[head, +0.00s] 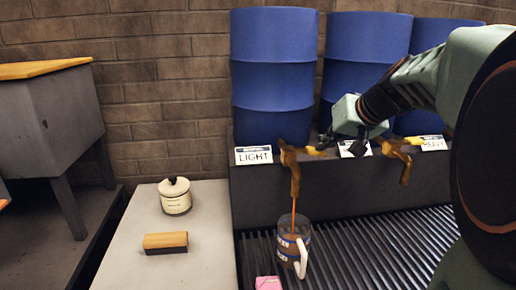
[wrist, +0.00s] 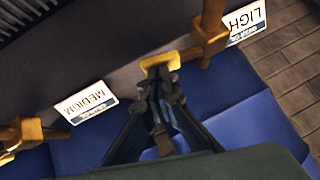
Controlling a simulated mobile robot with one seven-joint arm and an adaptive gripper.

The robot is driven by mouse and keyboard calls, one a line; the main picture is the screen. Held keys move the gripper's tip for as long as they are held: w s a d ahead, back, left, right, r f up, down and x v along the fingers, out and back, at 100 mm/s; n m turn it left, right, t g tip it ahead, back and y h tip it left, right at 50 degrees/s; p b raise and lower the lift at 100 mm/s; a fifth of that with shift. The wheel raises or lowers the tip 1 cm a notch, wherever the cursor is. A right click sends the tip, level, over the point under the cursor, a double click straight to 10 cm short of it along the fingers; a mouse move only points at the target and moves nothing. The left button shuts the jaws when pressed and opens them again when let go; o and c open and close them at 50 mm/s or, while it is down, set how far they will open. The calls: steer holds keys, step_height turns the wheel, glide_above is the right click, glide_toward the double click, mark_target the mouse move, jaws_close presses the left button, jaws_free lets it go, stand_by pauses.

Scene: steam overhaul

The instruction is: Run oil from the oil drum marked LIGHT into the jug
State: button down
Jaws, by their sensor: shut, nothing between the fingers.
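The blue drum (head: 273,75) at the left of the row stands above a sign reading LIGHT (head: 253,155), which also shows in the wrist view (wrist: 246,20). Its brown tap (head: 293,168) has a yellow lever (wrist: 160,60). A thin orange-brown stream of oil (head: 293,218) runs from the spout down into the jug (head: 290,246). The jug is clear with blue-and-white markings and a white handle, upright on the grating. The oil level inside is hard to tell. My gripper (wrist: 160,88) is shut and empty, its tips against or just beside the lever; contact is unclear.
Two more blue drums (head: 365,65) stand to the right, with MEDIUM (wrist: 86,101) and HEAVY (head: 433,143) signs. A lidded pot (head: 175,196) and a wooden-backed brush (head: 166,243) sit on the pale bench (head: 125,245). A pink object (head: 268,283) lies before the jug.

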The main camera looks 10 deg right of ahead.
steer(key=shift+d+f+m+y+b, duration=0.15)
steer(key=shift+f+m+y+b, duration=0.15)
steer(key=shift+f+y+b, duration=0.35)
steer(key=shift+r, duration=0.1)
steer(key=shift+r, duration=0.1)
stand_by(2.2)
steer(key=shift+r+p, duration=0.6)
steer(key=shift+r, duration=0.15)
